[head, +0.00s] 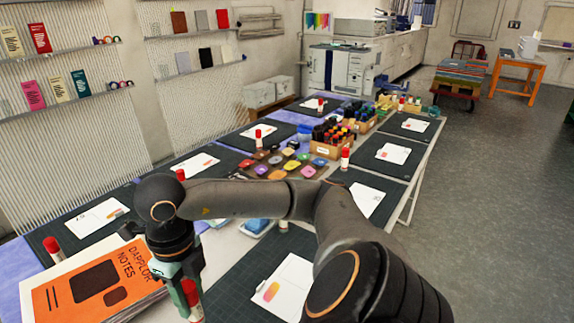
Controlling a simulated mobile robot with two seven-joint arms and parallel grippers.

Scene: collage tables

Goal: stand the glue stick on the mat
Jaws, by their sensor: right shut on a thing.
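My right gripper (181,279) points down at the lower left and is shut on a glue stick (191,294). The stick has a red part and a pale band, is close to upright, and is partly hidden by the fingers. Its lower end is near the picture's bottom edge; I cannot tell whether it touches anything. The nearest dark gridded mat (234,276) lies just right of it, with a white card (290,285) on it. My arm covers part of this mat. My left gripper is not in view.
An orange book (95,285) lies left of the gripper. Other red-capped glue sticks stand along the table, one (53,249) beside the book. The near mat's left part is bare.

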